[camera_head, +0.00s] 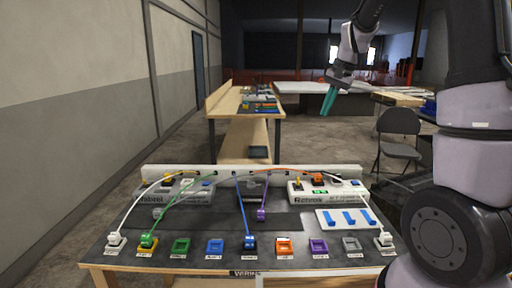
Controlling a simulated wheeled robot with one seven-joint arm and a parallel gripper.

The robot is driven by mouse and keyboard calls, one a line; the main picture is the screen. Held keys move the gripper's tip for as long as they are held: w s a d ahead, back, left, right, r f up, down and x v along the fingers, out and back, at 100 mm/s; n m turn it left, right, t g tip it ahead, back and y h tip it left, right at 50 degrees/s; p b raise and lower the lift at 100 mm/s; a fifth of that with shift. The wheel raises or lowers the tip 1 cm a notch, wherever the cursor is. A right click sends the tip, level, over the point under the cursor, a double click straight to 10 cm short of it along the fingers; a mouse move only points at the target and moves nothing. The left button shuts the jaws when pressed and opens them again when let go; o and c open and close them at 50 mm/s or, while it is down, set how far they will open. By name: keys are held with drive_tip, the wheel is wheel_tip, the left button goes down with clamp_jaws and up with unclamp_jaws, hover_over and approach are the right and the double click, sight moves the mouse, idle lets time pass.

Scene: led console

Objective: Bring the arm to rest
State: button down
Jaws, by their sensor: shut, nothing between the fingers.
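My gripper (328,101) hangs in the air at the upper right, with its teal fingers pointing down and held together. It is empty and well above and behind the console table (212,262). My arm's large light-grey links fill the right side of the view. The console table carries a row of coloured connector blocks along its front, among them a green one (181,246) and an orange one (284,246). White, green, blue, purple and orange cables run from the back rail (222,172) to blocks on the table.
Two white boxes marked Rebnik stand at the table's back left and right (318,195). A white panel with blue bars (346,219) lies at the right. A grey chair (398,142) stands behind on the right. A wooden bench (225,103) stands farther back. Air around my gripper looks clear.

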drive_tip(key=s+d+r+n+t, duration=0.1)
drive_tip(key=s+r, duration=0.3)
drive_tip(key=s, duration=0.3)
drive_tip(key=s+r+t, duration=0.1)
drive_tip(key=s+r, duration=0.3)
drive_tip(key=s, duration=0.3)
drive_tip(key=s+n+t, duration=0.1)
drive_tip(key=s+t, duration=0.1)
drive_tip(key=s, duration=1.2)
drive_tip(key=shift+d+r+h, duration=0.15)
drive_tip(key=shift+d+h, duration=0.15)
